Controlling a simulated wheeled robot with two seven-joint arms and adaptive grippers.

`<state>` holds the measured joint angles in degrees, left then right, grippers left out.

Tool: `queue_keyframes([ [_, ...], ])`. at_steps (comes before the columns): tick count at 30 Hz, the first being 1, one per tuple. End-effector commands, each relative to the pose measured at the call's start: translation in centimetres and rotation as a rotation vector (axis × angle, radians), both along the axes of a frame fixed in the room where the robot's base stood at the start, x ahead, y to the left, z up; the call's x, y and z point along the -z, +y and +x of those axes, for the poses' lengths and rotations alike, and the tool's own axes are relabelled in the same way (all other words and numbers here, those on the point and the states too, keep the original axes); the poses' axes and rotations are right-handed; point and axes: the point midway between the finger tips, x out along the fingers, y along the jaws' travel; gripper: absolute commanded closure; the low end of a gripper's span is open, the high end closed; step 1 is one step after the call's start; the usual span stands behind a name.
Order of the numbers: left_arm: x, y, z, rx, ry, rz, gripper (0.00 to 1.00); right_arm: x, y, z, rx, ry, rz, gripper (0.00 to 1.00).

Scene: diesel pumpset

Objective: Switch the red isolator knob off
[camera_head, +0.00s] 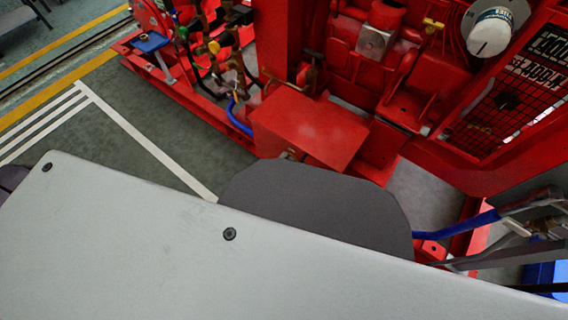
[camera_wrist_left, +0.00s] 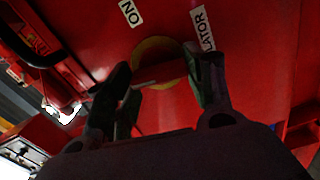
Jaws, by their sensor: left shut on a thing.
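In the left wrist view, the red isolator knob (camera_wrist_left: 168,72) sits in front of a round yellow plate (camera_wrist_left: 150,47) on a red panel. My left gripper (camera_wrist_left: 160,86) has one dark finger on each side of the knob and is shut on it. The fingers and the dark gripper body hide much of the knob, and its exact angle is hard to tell. An "ON" label (camera_wrist_left: 130,13) is above left of the plate, and a label ending in "LATOR" (camera_wrist_left: 202,28) is above right. In the head view, my pale arm covers the lower part, and I cannot make out the knob there.
Red pumpset framework fills the head view's upper part, with a flat red box top (camera_head: 312,130), a white dial (camera_head: 490,32) and a mesh guard (camera_head: 505,105). A blue hose (camera_head: 236,118) runs left of the box. Grey floor with white lines (camera_head: 145,140) is clear at left.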

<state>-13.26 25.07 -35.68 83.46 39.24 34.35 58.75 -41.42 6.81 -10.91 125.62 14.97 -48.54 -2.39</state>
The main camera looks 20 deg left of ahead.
Motion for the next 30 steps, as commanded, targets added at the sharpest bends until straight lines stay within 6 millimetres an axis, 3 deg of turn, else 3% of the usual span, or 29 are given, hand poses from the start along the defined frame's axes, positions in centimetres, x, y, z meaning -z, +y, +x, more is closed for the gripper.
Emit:
queue_keyframes([
  [9,0.17,0.04,-0.06,0.000,0.043,-0.112,0.71,0.11,-0.02,0.08,-0.002,-0.004,0.000,0.52],
  [23,0.18,0.03,-0.06,0.000,0.049,-0.126,0.71,0.16,-0.08,0.04,-0.005,-0.003,-0.002,0.52],
  [24,0.18,0.02,-0.07,0.001,0.049,-0.126,0.43,0.17,-0.08,0.03,-0.005,-0.003,-0.002,0.52],
  [28,0.16,0.03,-0.05,0.000,0.048,-0.126,0.26,0.17,-0.08,0.02,-0.005,-0.003,-0.002,0.52],
  [30,0.14,0.02,-0.05,0.000,0.048,-0.126,0.25,0.17,-0.07,0.03,-0.005,-0.003,-0.002,0.52],
])
